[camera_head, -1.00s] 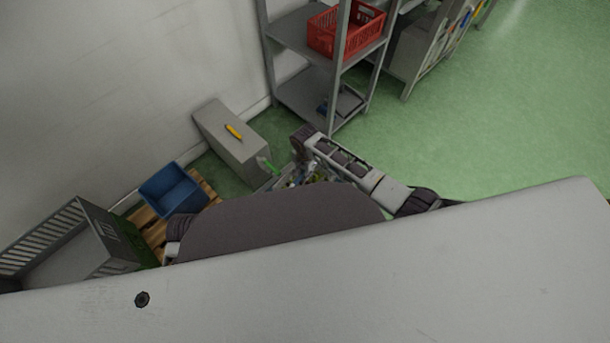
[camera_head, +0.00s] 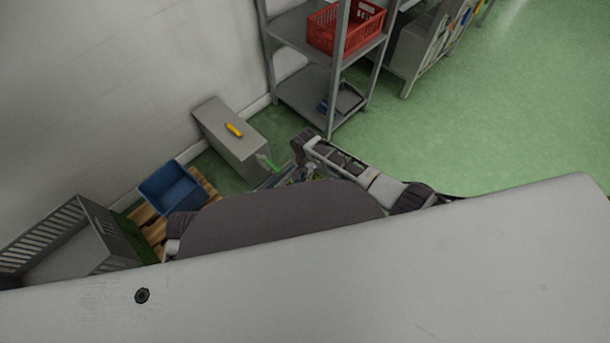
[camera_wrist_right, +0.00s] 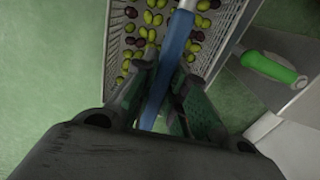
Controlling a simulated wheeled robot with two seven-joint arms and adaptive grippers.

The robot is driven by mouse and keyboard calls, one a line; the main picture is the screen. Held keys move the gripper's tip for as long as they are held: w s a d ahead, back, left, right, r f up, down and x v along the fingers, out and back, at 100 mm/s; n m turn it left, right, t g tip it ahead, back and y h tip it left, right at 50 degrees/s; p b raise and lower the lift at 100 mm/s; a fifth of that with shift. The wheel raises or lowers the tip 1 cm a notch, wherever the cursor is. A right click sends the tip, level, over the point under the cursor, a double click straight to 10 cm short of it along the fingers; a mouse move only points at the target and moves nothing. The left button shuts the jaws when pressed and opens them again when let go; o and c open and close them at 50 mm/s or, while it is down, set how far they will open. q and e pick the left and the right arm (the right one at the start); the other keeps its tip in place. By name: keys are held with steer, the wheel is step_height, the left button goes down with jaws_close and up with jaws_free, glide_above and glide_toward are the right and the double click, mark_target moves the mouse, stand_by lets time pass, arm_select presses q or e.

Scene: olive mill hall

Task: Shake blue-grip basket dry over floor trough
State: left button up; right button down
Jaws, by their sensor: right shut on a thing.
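In the right wrist view, a grey perforated basket (camera_wrist_right: 224,40) holds many green and dark olives. A blue grip (camera_wrist_right: 177,42) runs across above them. My right gripper (camera_wrist_right: 160,88) is shut on this blue grip, one dark finger on each side. In the head view my right gripper (camera_head: 311,173) and a sliver of the basket show low beside my forearm; my own body hides most of it. My left gripper is not in view. I cannot make out the floor trough.
A grey box (camera_head: 228,143) with a yellow object stands by the wall. A blue crate (camera_head: 173,188) is on a wooden pallet. A shelf (camera_head: 300,92) holds a red crate (camera_head: 345,27). Green floor lies open at right.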

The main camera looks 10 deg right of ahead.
steer(key=shift+r, duration=1.85)
steer(key=shift+f, duration=2.55)
steer(key=shift+r, duration=0.1)
